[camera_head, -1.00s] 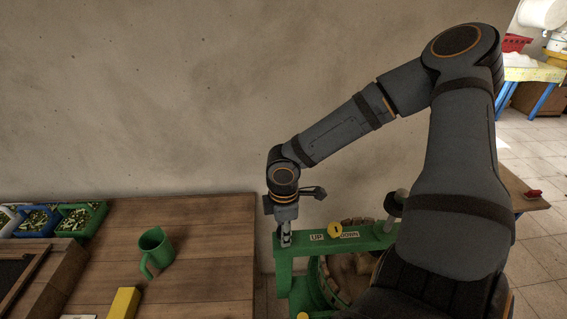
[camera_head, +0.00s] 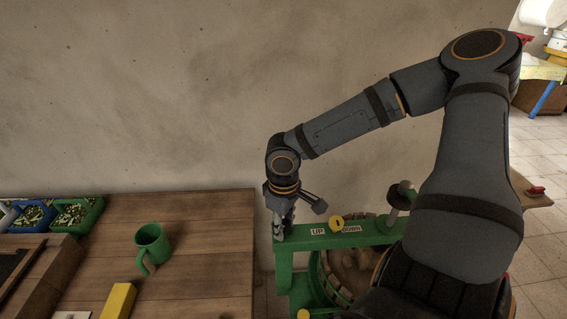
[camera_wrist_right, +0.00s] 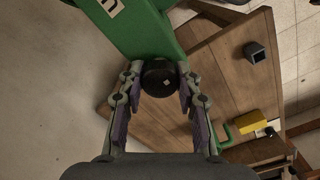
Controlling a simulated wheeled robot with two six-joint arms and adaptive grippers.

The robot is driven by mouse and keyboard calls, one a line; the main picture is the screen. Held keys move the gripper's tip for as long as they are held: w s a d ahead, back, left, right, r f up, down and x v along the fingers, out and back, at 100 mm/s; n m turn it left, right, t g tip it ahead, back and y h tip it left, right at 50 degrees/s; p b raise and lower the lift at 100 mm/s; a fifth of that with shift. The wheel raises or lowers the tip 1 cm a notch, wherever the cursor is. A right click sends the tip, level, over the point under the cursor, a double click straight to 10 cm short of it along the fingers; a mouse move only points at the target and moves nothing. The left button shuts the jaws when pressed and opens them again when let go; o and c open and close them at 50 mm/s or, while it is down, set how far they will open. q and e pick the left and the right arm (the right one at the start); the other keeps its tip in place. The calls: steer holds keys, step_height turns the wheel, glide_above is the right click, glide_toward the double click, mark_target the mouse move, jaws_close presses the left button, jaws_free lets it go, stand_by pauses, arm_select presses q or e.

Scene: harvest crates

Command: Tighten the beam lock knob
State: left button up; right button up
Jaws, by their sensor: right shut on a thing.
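The black beam lock knob (camera_wrist_right: 160,78) has a small pale mark on its face and sits against the green beam (camera_wrist_right: 142,28). My right gripper (camera_wrist_right: 158,74) is shut on the knob, one finger on each side. In the head view my right gripper (camera_head: 281,228) points down at the left end of the green beam (camera_head: 300,243), and the knob is hidden there by the fingers. My left gripper is not in view.
A wooden table (camera_head: 205,250) stands left of the beam with a green mug (camera_head: 151,240) and a yellow block (camera_head: 119,300). Crates of green produce (camera_head: 78,214) are at the far left. A slatted round tub (camera_head: 347,275) stands under the beam. A plain wall is behind.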

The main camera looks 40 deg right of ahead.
mark_target(284, 223)
steer(key=shift+w+d+r+m, duration=0.1)
steer(key=shift+r+m, duration=0.05)
steer(key=shift+m, duration=0.15)
steer(key=o, duration=1.2)
step_height(284, 223, up, 12)
steer(key=shift+f, duration=0.1)
